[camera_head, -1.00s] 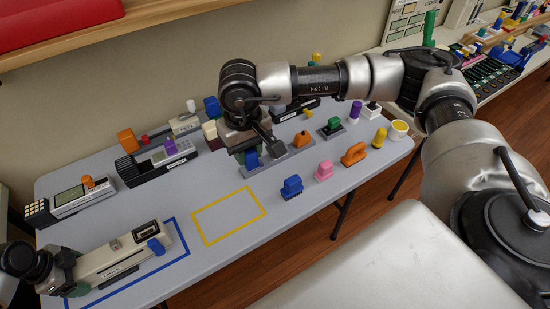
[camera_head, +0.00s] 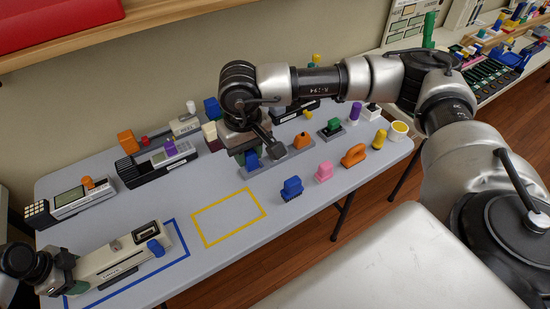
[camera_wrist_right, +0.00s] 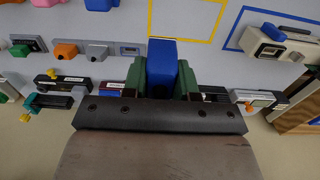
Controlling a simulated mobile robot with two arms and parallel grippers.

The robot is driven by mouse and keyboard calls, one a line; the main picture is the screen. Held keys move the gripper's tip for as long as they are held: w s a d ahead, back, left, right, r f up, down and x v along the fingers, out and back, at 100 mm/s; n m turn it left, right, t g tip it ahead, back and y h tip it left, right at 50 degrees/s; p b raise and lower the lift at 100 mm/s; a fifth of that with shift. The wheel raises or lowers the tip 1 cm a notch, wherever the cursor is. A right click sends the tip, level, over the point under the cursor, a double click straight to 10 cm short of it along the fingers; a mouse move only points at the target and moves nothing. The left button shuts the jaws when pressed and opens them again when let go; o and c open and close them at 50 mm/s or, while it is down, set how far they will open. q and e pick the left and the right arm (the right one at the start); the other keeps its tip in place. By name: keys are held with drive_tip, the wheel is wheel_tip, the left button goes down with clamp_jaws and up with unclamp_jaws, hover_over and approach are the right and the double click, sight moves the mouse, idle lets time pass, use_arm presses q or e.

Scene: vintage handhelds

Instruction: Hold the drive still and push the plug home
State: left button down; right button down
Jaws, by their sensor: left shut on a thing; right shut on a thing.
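The long beige drive (camera_head: 118,257) lies inside the blue outline at the front left, with a dark slot and a blue block (camera_head: 155,247) near its right end. My left gripper (camera_head: 52,273) is shut on the drive's left end. My right gripper (camera_head: 249,157) is shut on a blue plug (camera_wrist_right: 162,68). The plug sits between green fingers in the wrist view, and shows partly under the gripper in the head view (camera_head: 251,159). It is over the grey stands; its lower end is hard to see, so contact cannot be told.
The yellow outline (camera_head: 229,216) on the table is empty. A blue connector (camera_head: 291,188), a pink one (camera_head: 324,171) and an orange one (camera_head: 354,154) stand along the right. Several handhelds, including one with an orange knob (camera_head: 70,200), line the back.

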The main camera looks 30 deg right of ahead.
drive_tip(key=w+a+f+m, duration=0.2)
drive_tip(key=a+m, duration=0.7)
drive_tip(key=a, duration=0.4)
drive_tip(key=w+a+f+m, duration=0.2)
drive_tip(key=a+m, duration=0.6)
drive_tip(key=a, duration=0.6)
drive_tip(key=shift+w+f+m, duration=0.2)
drive_tip(key=shift+f+m, duration=0.2)
drive_tip(key=shift+f, duration=0.05)
drive_tip(key=shift+f, duration=2.9)
drive_tip(key=shift+f, duration=1.3)
drive_tip(key=c, duration=0.8)
unclamp_jaws()
drive_tip(key=shift+r, duration=0.1)
